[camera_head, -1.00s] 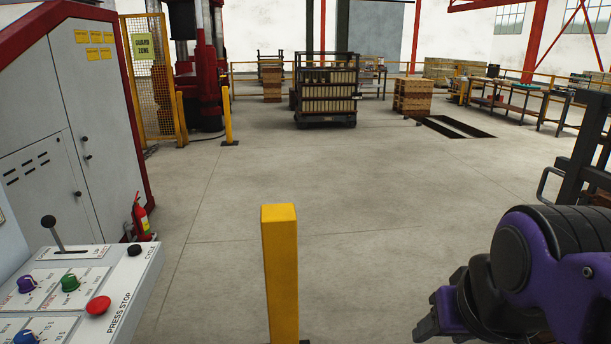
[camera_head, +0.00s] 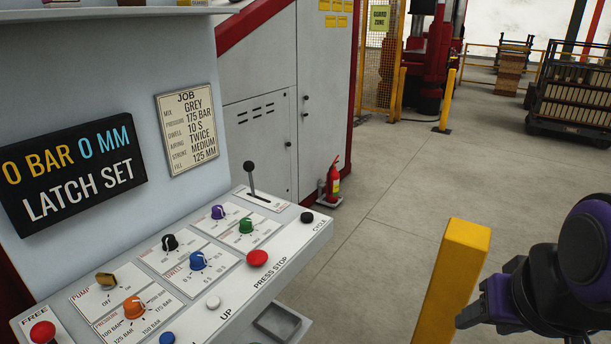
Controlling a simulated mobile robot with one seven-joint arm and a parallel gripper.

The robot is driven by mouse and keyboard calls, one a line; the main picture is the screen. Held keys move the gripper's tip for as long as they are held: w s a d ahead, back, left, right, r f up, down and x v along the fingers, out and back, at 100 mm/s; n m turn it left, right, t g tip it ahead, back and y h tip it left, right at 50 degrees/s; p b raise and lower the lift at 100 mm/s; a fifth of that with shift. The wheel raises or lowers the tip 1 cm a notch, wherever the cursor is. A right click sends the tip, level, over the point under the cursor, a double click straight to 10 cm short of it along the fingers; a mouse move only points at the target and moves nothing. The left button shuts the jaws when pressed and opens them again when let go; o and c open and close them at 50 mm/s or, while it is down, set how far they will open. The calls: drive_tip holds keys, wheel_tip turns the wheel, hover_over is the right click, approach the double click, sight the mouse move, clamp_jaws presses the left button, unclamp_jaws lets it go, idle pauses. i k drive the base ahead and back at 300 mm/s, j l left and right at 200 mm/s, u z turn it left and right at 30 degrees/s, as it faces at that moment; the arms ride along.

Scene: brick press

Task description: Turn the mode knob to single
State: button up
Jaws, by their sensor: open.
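The control desk (camera_head: 235,290) fills the lower left, with several coloured knobs on white label plates. A black knob (camera_head: 170,243) sits behind the blue knob (camera_head: 198,260); its plate's lettering is too small to read surely, so I cannot confirm which knob is the mode knob. A purple knob (camera_head: 218,212) and a green knob (camera_head: 245,226) are farther back, a tan knob (camera_head: 105,281) and an orange knob (camera_head: 134,307) nearer.
A yellow post (camera_head: 452,285) stands between the desk and my gripper. A lever (camera_head: 251,180), a red press stop button (camera_head: 257,258) and a black cycle button (camera_head: 307,217) are on the desk. A display (camera_head: 75,175) reads LATCH SET. A fire extinguisher (camera_head: 333,182) stands behind; floor to its right is clear.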

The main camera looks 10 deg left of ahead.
sight(170, 243)
drive_tip(key=i+u, duration=0.15)
drive_tip(key=u, duration=0.25)
drive_tip(key=i+u, duration=0.15)
drive_tip(key=u, duration=0.25)
drive_tip(key=i+l+u, duration=0.1)
drive_tip(key=u, duration=0.3)
